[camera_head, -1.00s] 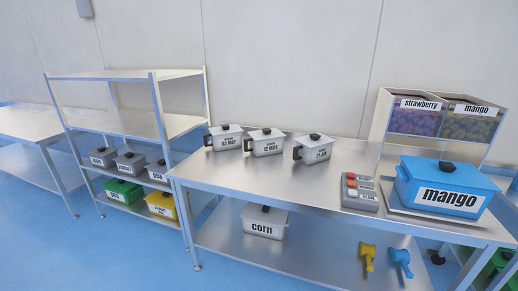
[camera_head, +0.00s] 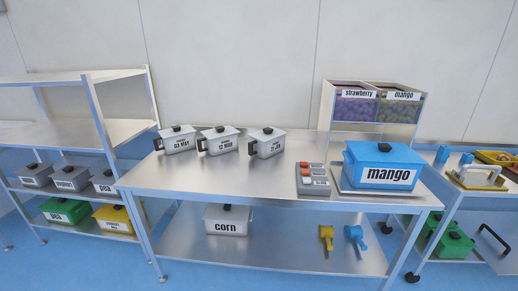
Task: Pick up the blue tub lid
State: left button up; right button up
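The blue tub (camera_head: 383,176) with the "mango" label sits at the right end of the steel table, on a flat plate in front of the dispenser. Its blue lid (camera_head: 375,152) is on top, with a black knob (camera_head: 384,147) in the middle. Neither of my grippers shows in this view.
A button box (camera_head: 312,179) stands left of the tub. A two-bin dispenser (camera_head: 372,105) stands behind it. Several grey tubs (camera_head: 219,143) line the table's back left. A corn tub (camera_head: 228,220) and two scoops (camera_head: 327,237) are on the lower shelf. The table's front middle (camera_head: 225,175) is clear.

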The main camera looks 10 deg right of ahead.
aim_at(400, 153)
jog(key=z, duration=1.35)
